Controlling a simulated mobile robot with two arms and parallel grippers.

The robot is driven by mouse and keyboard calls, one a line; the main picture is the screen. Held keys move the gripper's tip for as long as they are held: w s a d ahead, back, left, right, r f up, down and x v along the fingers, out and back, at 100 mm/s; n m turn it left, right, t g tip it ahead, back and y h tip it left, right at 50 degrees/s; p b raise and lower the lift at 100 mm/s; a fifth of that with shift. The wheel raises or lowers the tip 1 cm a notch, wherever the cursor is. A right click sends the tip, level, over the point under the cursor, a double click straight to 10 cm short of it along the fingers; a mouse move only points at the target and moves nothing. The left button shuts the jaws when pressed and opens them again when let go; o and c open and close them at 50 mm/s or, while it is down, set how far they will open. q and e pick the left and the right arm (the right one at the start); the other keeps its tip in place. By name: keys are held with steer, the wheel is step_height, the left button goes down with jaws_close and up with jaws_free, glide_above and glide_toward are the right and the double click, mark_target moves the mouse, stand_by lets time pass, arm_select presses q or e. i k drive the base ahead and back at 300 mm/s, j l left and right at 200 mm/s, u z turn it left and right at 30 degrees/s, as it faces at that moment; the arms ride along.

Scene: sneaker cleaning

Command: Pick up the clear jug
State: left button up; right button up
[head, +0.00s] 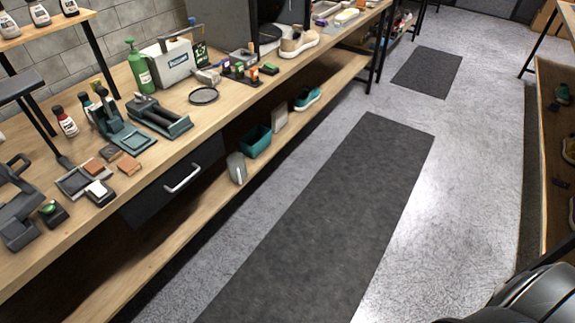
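I cannot make out a clear jug for certain in the head view. A small greyish upright container (236,168) stands on the lower shelf, left of a teal bin (255,142). It could be a jug, but it is too small to tell. Neither of my grippers is in view.
A long wooden workbench (215,112) runs along the left, crowded with bottles, tools and a beige sneaker (299,42). Its lower shelf (165,240) also holds a teal shoe (307,98). The floor with dark mats (330,215) is clear. Another shelf unit (545,190) stands at right.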

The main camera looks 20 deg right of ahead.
mark_target(237, 168)
steer(key=z, duration=0.25)
steer(key=i+l+u, duration=0.1)
steer(key=i+l, duration=0.2)
steer(key=i+l+u, duration=0.15)
steer(key=i+l, duration=0.15)
steer(key=i+l+u, duration=0.1)
steer(key=i+l, duration=0.2)
steer(key=i+l+u, duration=0.1)
steer(key=i+l, duration=0.15)
steer(key=l, duration=0.2)
steer(key=i+l+u, duration=0.25)
steer(key=i+l, duration=0.25)
steer(key=l, duration=0.3)
steer(key=i+l+u, duration=0.15)
steer(key=l, duration=0.3)
steer(key=i+l+u, duration=0.1)
steer(key=i+l, duration=0.15)
steer(key=l, duration=0.2)
